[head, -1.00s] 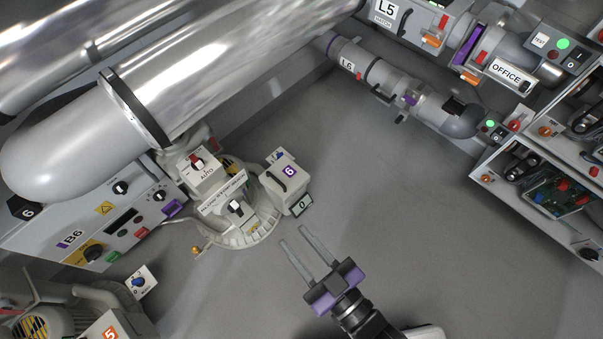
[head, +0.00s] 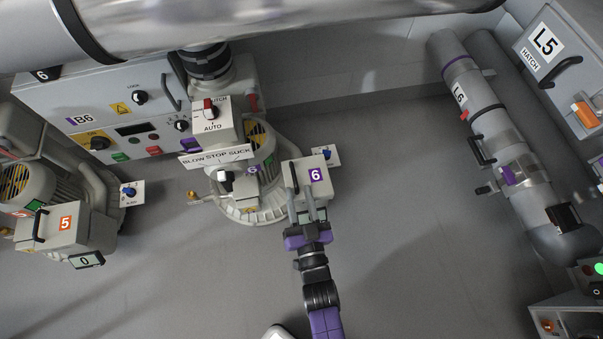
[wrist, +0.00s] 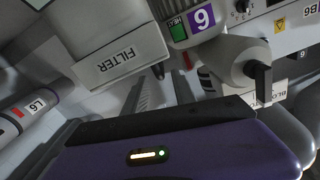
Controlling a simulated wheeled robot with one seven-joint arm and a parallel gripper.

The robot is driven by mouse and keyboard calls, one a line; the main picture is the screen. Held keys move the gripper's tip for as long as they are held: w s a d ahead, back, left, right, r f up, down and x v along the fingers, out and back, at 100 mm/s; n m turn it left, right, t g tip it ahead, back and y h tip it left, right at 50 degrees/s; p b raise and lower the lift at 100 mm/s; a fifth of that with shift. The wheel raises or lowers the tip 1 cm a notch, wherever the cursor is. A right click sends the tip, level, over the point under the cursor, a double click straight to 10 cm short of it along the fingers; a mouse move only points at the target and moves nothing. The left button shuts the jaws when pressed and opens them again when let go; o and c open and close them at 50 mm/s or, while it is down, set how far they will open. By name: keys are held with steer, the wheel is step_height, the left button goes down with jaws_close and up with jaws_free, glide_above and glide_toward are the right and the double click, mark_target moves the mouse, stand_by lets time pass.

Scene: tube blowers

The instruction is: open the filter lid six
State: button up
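The filter box six (head: 322,190) is a pale grey box beside blower six, with a purple 6 label and a black bar handle (head: 293,178) on its lid. The lid appears shut. In the wrist view a grey box face (wrist: 122,62) marked FILTER fills the upper left. My gripper (head: 307,202) is at the front edge of the box, its fingers pointing toward it. I cannot tell whether the fingertips touch the box. The gripper hides part of the box front.
Blower six (head: 250,190) with its blow-stop-suck sign stands just left of the box. A blue knob plate (head: 327,155) is behind the box. Panel B6 (head: 100,115) and filter box five (head: 70,228) are at left. Tube L6 (head: 490,130) is at right. Floor between is clear.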

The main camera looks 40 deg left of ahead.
mark_target(295, 184)
steer(key=b+x, duration=0.1)
steer(key=x, duration=0.5)
steer(key=shift+b, duration=0.35)
steer(key=c, duration=0.7)
steer(key=shift+s, duration=0.1)
jaws_close()
steer(key=shift+s+a, duration=0.1)
steer(key=shift+a, duration=0.05)
